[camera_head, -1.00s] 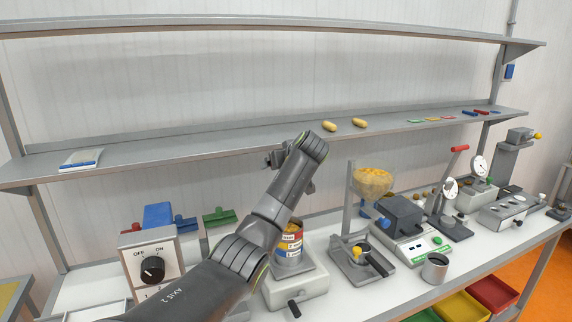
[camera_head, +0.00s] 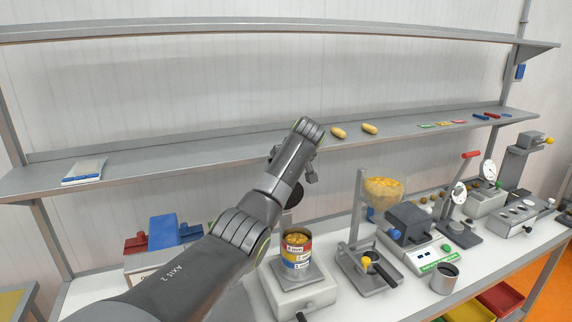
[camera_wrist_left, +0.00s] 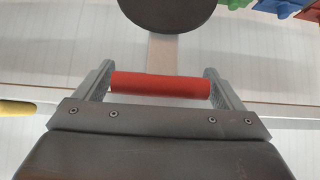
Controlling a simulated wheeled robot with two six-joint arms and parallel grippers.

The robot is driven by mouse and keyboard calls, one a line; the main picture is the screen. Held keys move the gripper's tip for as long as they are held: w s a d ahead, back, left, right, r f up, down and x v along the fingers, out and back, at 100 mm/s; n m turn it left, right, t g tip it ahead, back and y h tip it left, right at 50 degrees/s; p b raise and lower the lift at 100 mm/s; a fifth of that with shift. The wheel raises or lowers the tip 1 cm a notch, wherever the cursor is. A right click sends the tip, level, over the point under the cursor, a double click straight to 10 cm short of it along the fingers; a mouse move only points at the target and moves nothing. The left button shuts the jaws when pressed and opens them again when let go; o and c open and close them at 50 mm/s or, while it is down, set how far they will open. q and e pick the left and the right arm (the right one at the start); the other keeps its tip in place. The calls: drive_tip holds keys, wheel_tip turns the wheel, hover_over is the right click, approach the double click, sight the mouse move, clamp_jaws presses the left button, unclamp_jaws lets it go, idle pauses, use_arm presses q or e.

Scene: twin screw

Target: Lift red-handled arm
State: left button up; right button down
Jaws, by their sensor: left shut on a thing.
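In the left wrist view, a red handle (camera_wrist_left: 160,85) lies crosswise between the two fingers of my left gripper (camera_wrist_left: 160,87), which is shut on it. A pale strip (camera_wrist_left: 163,50) runs from behind the handle to a dark round disc (camera_wrist_left: 168,10) at the top edge. In the head view my left gripper (camera_head: 311,178) is mostly hidden behind my forearm, in front of the lower shelf. The dark disc (camera_head: 297,195) shows partly beside my arm there, and the red handle is hidden. My right gripper is not in view.
A jar with coloured bands (camera_head: 296,252) stands on a grey base right of my arm. A funnel stand (camera_head: 358,225), a scale (camera_head: 428,251) and a press with another red handle (camera_head: 471,155) stand farther right. Two yellow capsules (camera_head: 354,131) lie on the shelf.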

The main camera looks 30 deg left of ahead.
use_arm(q)
drive_tip(key=shift+s+f, duration=0.1)
drive_tip(key=shift+f, duration=0.5)
drive_tip(key=o, duration=1)
drive_tip(key=shift+o, duration=0.6)
drive_tip(key=b+v, duration=0.2)
drive_tip(key=v, duration=1.5)
drive_tip(key=shift+w+r, duration=0.3)
drive_tip(key=shift+a, duration=0.1)
